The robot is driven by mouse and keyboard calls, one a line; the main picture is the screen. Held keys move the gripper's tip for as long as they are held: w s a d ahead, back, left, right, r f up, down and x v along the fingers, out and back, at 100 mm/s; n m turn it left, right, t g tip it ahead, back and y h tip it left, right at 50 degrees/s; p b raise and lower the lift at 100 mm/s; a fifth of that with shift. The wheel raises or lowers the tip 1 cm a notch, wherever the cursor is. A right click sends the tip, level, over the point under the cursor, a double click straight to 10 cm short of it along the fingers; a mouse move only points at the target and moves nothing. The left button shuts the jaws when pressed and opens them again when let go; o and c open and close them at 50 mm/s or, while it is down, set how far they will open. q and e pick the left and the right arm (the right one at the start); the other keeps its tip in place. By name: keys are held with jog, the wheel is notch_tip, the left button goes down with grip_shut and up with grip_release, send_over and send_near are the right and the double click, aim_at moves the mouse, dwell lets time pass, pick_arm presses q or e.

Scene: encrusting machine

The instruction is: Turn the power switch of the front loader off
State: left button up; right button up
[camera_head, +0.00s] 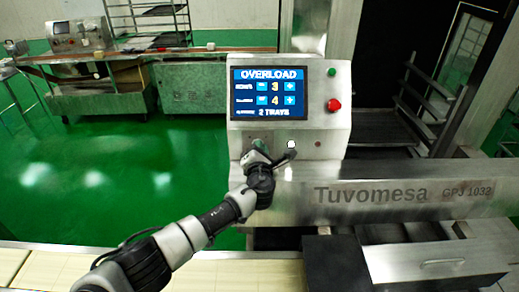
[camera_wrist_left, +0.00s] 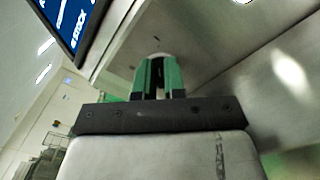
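The front loader is the steel machine marked Tuvomesa (camera_head: 370,194), with a control box on top. Its lit screen (camera_head: 268,93) reads OVERLOAD. Below the screen is a row of small controls, including a pale round one (camera_head: 291,144); which is the power switch I cannot tell. My left gripper (camera_head: 260,158) is at the left part of this row and hides some of it. In the left wrist view, its green-sided fingers (camera_wrist_left: 158,76) stand close together with a narrow gap, pointing at the steel front. A small pale shape shows at their tips; contact is unclear. My right gripper is not in view.
A green button (camera_head: 332,72) and a red button (camera_head: 334,105) sit right of the screen. A long steel beam runs right below the box. A pale conveyor surface (camera_head: 220,275) lies in front. Another machine (camera_head: 78,38) stands on a bench at the back left. Green floor lies between.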

pick_arm(q)
grip_shut()
jog(key=n+b, duration=0.2)
jog(key=n, duration=0.2)
jog(key=shift+a+n, duration=0.1)
jog(key=shift+n, duration=0.3)
jog(key=n+b, duration=0.2)
jog(key=n, duration=0.2)
jog(key=shift+a+n, duration=0.15)
jog(key=shift+n, duration=0.15)
jog(key=n+b, duration=0.2)
jog(key=n, duration=0.2)
jog(key=shift+a+b, duration=0.1)
jog(key=shift+b, duration=0.25)
jog(key=shift+a+n+b, duration=0.1)
jog(key=shift+n+b, duration=1)
jog(key=shift+n, duration=1.2)
jog(key=o, duration=0.6)
grip_release()
jog(key=shift+o, duration=0.2)
jog(key=s+b, duration=0.1)
jog(key=s, duration=0.9)
jog(key=shift+s, duration=0.4)
